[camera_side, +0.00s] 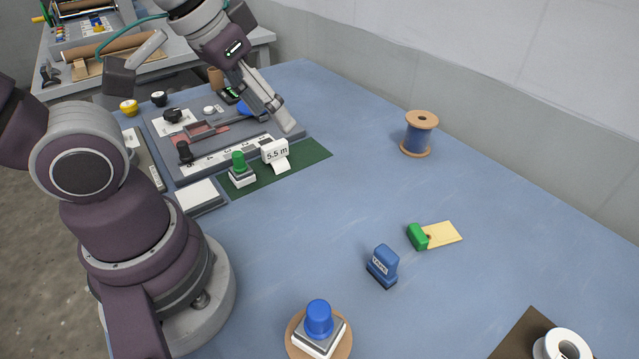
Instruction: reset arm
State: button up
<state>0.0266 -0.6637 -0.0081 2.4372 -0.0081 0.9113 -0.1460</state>
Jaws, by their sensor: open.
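My arm reaches from its base at the left over the far part of the blue table. My gripper (284,118) is open, pointing down to the right above the right end of the grey control panel (165,140). Nothing shows between its fingers. From this side the fingers overlap, so the gap is hard to see. The panel carries a black lever, knobs and a blue part (246,108) partly behind the gripper.
On the table (330,215) stand a blue thread spool (418,137), a blue stamp (383,264), a green-ended yellow tag (442,235) and a blue button (319,318) on a round board. A white roll (563,346) is at bottom right. The table's middle is clear.

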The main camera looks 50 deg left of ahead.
jog(key=shift+s+a+f+m, duration=0.1)
jog(key=shift+s+a+m, duration=0.1)
jog(key=shift+s+m, duration=0.35)
jog(key=shift+w, duration=0.15)
dwell(0.8)
